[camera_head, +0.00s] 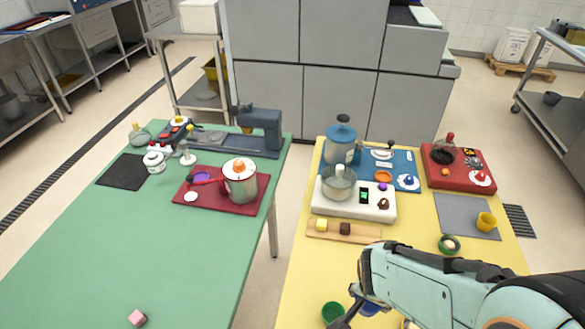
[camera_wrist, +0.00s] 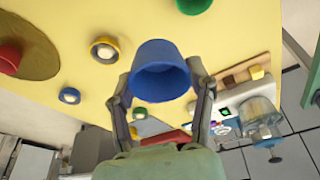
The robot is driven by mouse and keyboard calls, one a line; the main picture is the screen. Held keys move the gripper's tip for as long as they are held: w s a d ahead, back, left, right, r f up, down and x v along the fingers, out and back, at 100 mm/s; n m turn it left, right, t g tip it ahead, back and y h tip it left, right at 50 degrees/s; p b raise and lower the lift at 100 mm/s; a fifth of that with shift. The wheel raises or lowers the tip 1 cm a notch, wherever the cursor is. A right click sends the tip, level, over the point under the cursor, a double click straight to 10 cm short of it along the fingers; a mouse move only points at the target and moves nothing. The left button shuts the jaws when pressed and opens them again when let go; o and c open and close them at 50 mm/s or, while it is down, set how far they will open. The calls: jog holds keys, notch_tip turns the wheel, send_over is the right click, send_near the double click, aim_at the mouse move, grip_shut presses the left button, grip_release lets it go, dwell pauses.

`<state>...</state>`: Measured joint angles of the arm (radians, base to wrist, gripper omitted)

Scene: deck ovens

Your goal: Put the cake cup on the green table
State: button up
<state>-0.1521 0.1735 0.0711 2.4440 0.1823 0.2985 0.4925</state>
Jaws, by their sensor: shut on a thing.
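A blue cup (camera_wrist: 160,82) is held between the two fingers of my gripper (camera_wrist: 160,70) in the wrist view. No cake is visible inside it, and I cannot tell whether it is the cake cup. In the head view my arm hides most of the blue cup (camera_head: 370,304), at the near part of the yellow table (camera_head: 300,290). I cannot tell its height over the table. The green table (camera_head: 130,245) stands to the left, across a narrow gap.
A green cup (camera_head: 333,313) stands left of my gripper. A yellow cup (camera_head: 486,222) and a green ring-like cup (camera_head: 449,244) are to the right. A white appliance (camera_head: 325,205) stands behind. A red tray (camera_head: 255,205) is on the green table, whose middle and front are largely clear.

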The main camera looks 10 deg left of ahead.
jog(key=s+a+n+y, duration=0.2)
jog(key=s+a+n, duration=0.2)
jog(key=a+n, duration=0.75)
jog(key=s+a+n+g+y, duration=0.15)
jog(key=s+a+n, duration=0.25)
jog(key=s+a, duration=1.15)
jog(key=shift+y, duration=0.25)
jog(key=w+a+f, duration=0.1)
jog(key=a+f, duration=0.2)
jog(key=a, duration=0.1)
jog(key=a+f, duration=0.2)
jog(key=a, duration=0.2)
jog(key=w+a+f, duration=0.1)
jog(key=a+f, duration=0.2)
jog(key=a, duration=0.1)
jog(key=shift+w+a+f, duration=0.15)
jog(key=shift+w+f, duration=0.15)
jog(key=shift+w, duration=0.05)
jog(key=shift+w+a+f, duration=0.15)
jog(key=shift+a+f, duration=0.3)
jog(key=shift+f, duration=0.1)
jog(key=shift+s+d+x, duration=0.1)
jog(key=shift+d+x, duration=0.05)
jog(key=shift+x, duration=0.65)
jog(key=shift+s+d+x, duration=0.1)
jog(key=shift+x, duration=0.65)
jog(key=shift+f, duration=0.2)
